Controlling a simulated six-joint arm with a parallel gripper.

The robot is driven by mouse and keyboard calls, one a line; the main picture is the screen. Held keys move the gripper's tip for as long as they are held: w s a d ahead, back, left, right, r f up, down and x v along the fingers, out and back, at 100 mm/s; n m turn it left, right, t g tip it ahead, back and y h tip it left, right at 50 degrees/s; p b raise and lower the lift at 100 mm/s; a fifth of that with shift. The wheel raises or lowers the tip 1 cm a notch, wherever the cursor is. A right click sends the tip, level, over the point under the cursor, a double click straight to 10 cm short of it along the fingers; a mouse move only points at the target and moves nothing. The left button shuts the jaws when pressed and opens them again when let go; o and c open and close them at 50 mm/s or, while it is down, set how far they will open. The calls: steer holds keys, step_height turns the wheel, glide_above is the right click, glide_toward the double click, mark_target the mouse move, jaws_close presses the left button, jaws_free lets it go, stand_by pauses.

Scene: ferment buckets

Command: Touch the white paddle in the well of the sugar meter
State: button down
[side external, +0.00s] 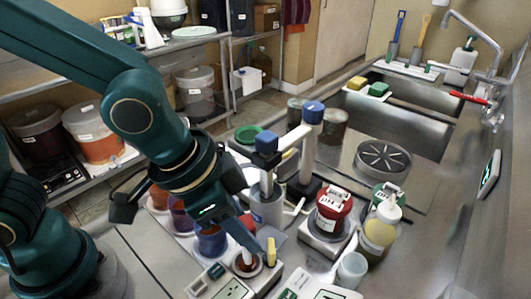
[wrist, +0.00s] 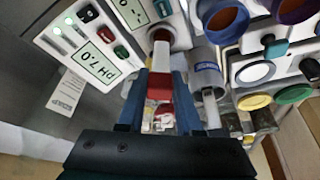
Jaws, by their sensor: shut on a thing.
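My gripper (side external: 236,226) is shut on a slim tool with a red band (wrist: 158,84) and a white part between the fingers. In the side view a white length of the tool (side external: 243,236) slants down below my fingers. It points at the round, dark-red well (side external: 247,264) of the sugar meter (side external: 222,284), a white box with a display. In the wrist view the tool's brownish far end lies over or in the well (wrist: 164,38); I cannot tell whether it touches. The meter (wrist: 140,14) is partly cut off at the top.
A yellow piece (side external: 271,250) stands close to the well. Colored cups (side external: 210,243) and a grey cylinder (side external: 267,207) crowd near my gripper. A red-topped jar (side external: 333,208) is to the right.

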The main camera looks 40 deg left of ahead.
steer(key=shift+r, duration=0.1)
steer(key=shift+r, duration=2.95)
steer(key=shift+s+a, duration=0.1)
